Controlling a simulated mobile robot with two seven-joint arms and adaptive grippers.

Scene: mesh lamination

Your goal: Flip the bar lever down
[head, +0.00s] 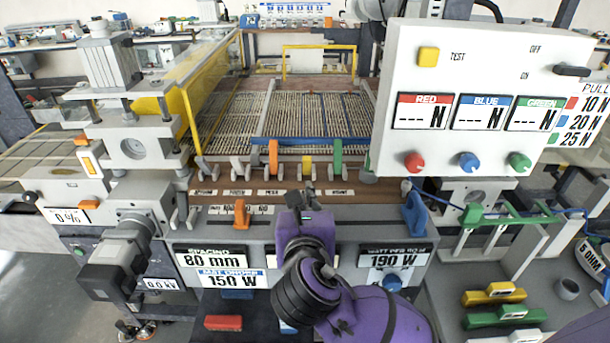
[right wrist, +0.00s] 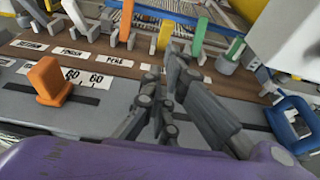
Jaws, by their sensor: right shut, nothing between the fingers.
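A row of levers stands along the back of the brown strip on the machine: a grey lever (head: 237,168), an orange lever (head: 273,155), a yellow lever (head: 307,166), a green lever (head: 338,158) and other grey ones. I cannot tell which is the bar lever; the labels are hard to read. My right gripper (head: 308,198) is shut and empty in front of the yellow lever, over the brown strip. In the right wrist view, the gripper (right wrist: 168,75) points toward the yellow lever (right wrist: 165,36) and green lever (right wrist: 200,38), apparently without touching them. My left gripper is out of view.
An orange slider (head: 241,214) stands on the grey front panel, left of my right gripper. A blue handle (head: 415,213) is at the panel's right end. A white display box (head: 480,95) overhangs the right side. Mesh and a blue bar (head: 310,141) lie behind the levers.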

